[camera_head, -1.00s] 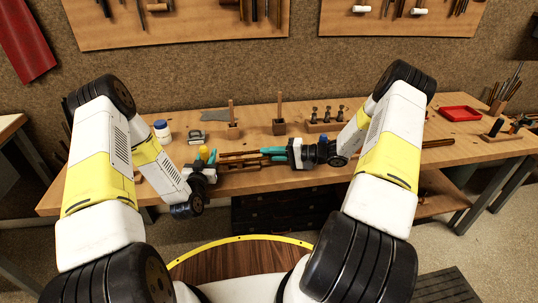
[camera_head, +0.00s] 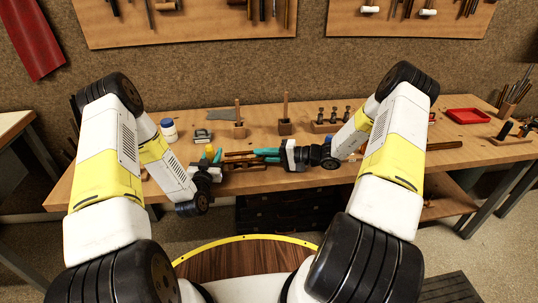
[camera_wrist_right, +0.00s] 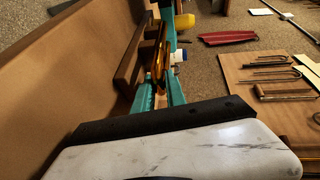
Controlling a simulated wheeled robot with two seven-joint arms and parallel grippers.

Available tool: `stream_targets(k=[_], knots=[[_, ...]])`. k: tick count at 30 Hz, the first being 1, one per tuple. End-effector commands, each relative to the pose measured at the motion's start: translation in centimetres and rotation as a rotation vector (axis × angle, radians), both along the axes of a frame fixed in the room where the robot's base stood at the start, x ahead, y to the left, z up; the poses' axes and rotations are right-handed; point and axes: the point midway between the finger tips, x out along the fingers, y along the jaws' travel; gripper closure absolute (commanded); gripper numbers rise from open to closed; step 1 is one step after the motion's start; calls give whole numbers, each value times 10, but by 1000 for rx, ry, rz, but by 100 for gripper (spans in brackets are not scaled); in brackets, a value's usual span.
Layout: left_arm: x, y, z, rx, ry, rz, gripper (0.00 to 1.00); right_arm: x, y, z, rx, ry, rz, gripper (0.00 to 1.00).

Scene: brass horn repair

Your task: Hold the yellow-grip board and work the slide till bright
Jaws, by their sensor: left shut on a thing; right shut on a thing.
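The board (camera_head: 240,164) is a low brown wooden piece at the front of the bench, with a yellow grip (camera_head: 209,150) at its left end. My left gripper (camera_head: 213,156) is shut at that end, beside the yellow grip; its fingertips are small and partly hidden. My right gripper (camera_head: 266,153) reaches in from the right, its teal fingers shut on a thin brass-coloured slide (camera_head: 240,154) over the board. In the right wrist view the slide (camera_wrist_right: 160,55) runs ahead of the teal fingers (camera_wrist_right: 160,92), along the board. Whether it touches the board cannot be told.
A blue-lidded jar (camera_head: 169,131) stands behind my left arm. Wooden blocks with upright rods (camera_head: 285,128) and a rack (camera_head: 325,126) stand behind the grippers. A red tray (camera_head: 467,116) lies far right. A dark rod (camera_head: 443,145) lies at the right front.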

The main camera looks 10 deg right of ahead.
Motion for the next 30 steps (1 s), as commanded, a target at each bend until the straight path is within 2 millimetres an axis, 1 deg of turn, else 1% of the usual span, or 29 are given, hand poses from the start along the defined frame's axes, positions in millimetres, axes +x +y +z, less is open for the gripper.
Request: stream_targets(k=[1,4,5,7,8,14,17,20,27,30], knots=[[0,-2,1,-2,-3,-4,100,-3,0,-7,-10,14,1,100],[0,-2,1,-2,-3,-4,100,-3,1,-7,-10,14,2,100],[0,-2,1,-2,-3,-5,100,-3,1,-7,-10,15,3,82],[0,-3,1,-2,-3,-5,100,-3,1,-7,-9,14,3,68],[0,-3,1,-2,-3,-5,100,-3,1,-6,-9,13,3,66],[0,-3,1,-3,-2,-6,100,-3,1,-5,-7,10,3,66],[0,-3,1,-3,-2,-6,100,-5,-7,-3,-7,9,1,66],[0,-3,1,-3,-2,-5,100,-10,-21,0,-6,8,-1,66],[0,-2,1,-1,-2,-3,100,-30,-69,10,-7,8,-3,66],[0,-2,1,0,-2,-3,100,-37,-86,13,-8,7,-2,66]])
